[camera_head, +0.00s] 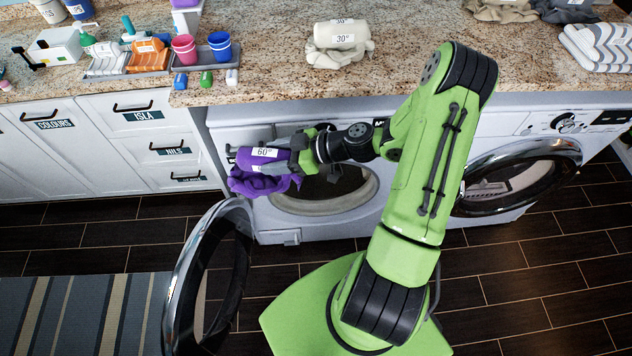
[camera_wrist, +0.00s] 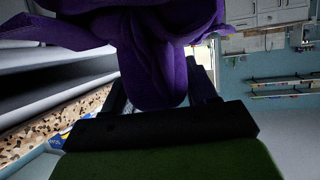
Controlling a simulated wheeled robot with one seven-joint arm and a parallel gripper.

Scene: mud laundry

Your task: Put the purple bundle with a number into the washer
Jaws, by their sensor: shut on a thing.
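The purple bundle (camera_head: 262,180) carries a white label reading 60°. My gripper (camera_head: 290,160) is shut on it and holds it in the air in front of the left washer, at the left of its opening. In the wrist view the purple bundle (camera_wrist: 165,45) fills the upper middle, between the fingers. The left washer (camera_head: 345,212) stands under the counter with its round opening uncovered, partly hidden behind my arm. Its door (camera_head: 238,250) is swung open toward the left front. Whether anything lies in the drum I cannot tell.
A second machine at the right has its round door (camera_head: 515,180) open. A cream bundle (camera_head: 340,42) labelled 30° lies on the granite counter (camera_head: 270,70). White drawers (camera_head: 160,150) stand left of the washer. A striped rug (camera_head: 80,315) lies on the dark tiled floor.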

